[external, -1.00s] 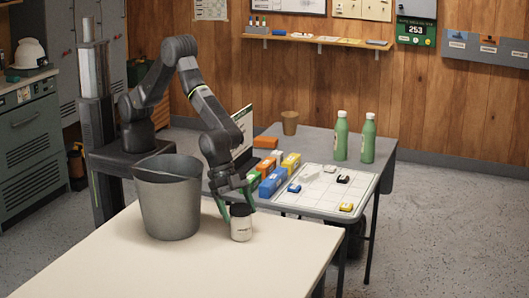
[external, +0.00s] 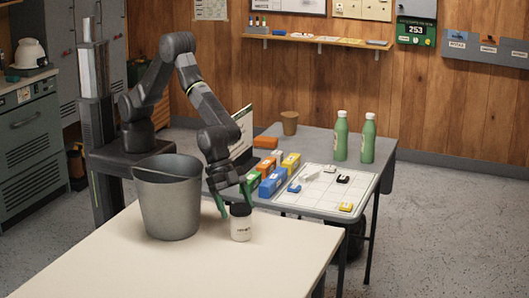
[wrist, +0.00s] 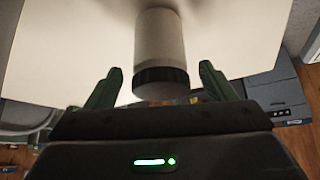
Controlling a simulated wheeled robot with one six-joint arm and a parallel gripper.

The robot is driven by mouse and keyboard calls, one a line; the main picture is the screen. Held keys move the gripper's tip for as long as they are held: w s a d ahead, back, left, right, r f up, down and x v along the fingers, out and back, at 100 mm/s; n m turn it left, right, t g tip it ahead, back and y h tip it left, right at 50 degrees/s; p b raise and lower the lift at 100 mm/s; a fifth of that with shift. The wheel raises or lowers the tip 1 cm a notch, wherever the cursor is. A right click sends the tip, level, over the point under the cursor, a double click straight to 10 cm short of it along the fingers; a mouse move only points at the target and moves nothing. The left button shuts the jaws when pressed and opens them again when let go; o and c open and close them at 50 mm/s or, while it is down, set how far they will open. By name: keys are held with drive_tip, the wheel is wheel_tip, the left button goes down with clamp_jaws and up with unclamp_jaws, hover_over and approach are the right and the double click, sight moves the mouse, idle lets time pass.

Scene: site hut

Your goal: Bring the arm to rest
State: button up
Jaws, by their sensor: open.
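My gripper (external: 234,200) is open, with its green fingers just behind and above a small white jar with a dark lid (external: 241,223). The jar stands upright on the cream table (external: 285,240), near its far edge. In the wrist view the jar (wrist: 160,45) is ahead of and between the spread fingers of my gripper (wrist: 158,85), with no finger seen touching it. My arm is bent down from its column toward the table.
A grey bucket (external: 168,205) stands on the cream table, left of the jar and close to my arm. Behind is a grey table (external: 322,145) with coloured boxes (external: 272,183), a white gridded board (external: 318,198), two green bottles (external: 341,136) and a brown cup (external: 289,122).

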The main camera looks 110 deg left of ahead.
drive_tip(key=shift+x, duration=1.1)
wheel_tip(320, 180, up, 10)
drive_tip(key=shift+r+b, duration=0.25)
drive_tip(key=shift+b, duration=0.25)
drive_tip(key=shift+w+a+f+n+y+p, duration=0.3)
drive_tip(key=shift+w+a+n+y+p, duration=1.15)
drive_tip(key=shift+w, duration=2.55)
drive_tip(key=shift+w+a+f+n+y+b, duration=0.1)
drive_tip(key=shift+w+f+n+y, duration=0.45)
drive_tip(key=shift+w+n, duration=2.6)
drive_tip(key=shift+m+t, duration=0.3)
drive_tip(key=shift+m, duration=0.5)
drive_tip(key=f, duration=0.3)
drive_tip(key=w+f+p, duration=0.1)
drive_tip(key=f, duration=0.5)
drive_tip(key=shift+w, duration=0.25)
